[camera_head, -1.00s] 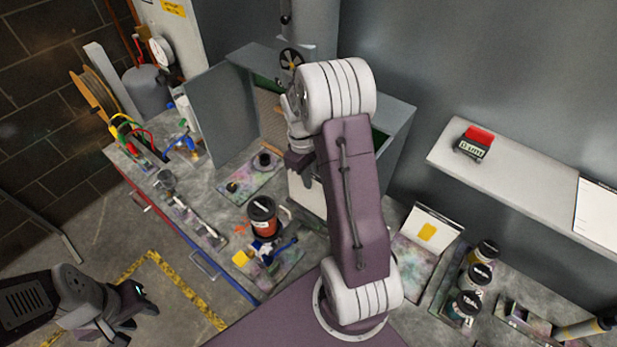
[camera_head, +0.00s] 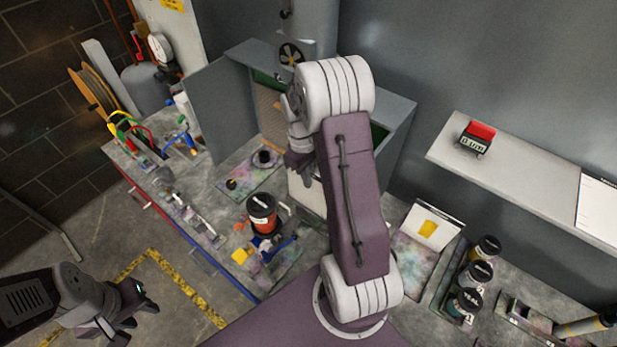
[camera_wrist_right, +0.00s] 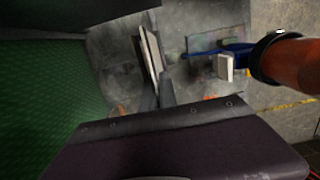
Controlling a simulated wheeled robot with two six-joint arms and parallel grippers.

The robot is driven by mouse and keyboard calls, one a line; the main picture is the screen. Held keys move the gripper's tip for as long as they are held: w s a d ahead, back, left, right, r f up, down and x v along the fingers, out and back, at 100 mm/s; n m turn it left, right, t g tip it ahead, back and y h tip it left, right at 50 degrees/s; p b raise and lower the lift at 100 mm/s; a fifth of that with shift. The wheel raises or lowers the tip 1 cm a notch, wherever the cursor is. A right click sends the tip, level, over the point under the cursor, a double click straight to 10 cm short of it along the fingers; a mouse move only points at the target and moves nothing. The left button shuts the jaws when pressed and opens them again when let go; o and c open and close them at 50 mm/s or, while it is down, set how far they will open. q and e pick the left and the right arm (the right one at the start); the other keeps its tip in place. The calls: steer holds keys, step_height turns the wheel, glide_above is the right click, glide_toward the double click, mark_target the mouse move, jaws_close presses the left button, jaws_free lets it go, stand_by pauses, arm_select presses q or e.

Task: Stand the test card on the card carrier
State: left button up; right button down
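A pale, flat panel, which looks like the test card (camera_head: 304,196), is upright under my right gripper (camera_head: 306,176), in front of the booth opening. In the right wrist view the pale card (camera_wrist_right: 151,52) shows nearly edge-on at the tips of the right gripper's fingers (camera_wrist_right: 156,90), which look closed on it. My right forearm hides part of it in the head view. A small black round stand (camera_head: 264,159) on a stained board may be the card carrier; I cannot be sure. My left gripper (camera_head: 140,312) is empty and open at lower left, over the floor.
The grey booth side panel (camera_head: 222,112) rises left of the opening. Several jars (camera_head: 480,272) and a leaning white panel with a yellow patch (camera_head: 433,226) stand at right.

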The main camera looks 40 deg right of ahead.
steer(key=shift+f, duration=0.25)
steer(key=c, duration=1.6)
jaws_free()
steer(key=shift+r, duration=0.1)
steer(key=r, duration=0.2)
steer(key=r+b, duration=0.1)
steer(key=r, duration=0.2)
steer(key=w+r+b, duration=0.1)
steer(key=r, duration=0.1)
steer(key=shift+a+r, duration=0.15)
steer(key=shift+r, duration=0.8)
steer(key=shift+f, duration=0.1)
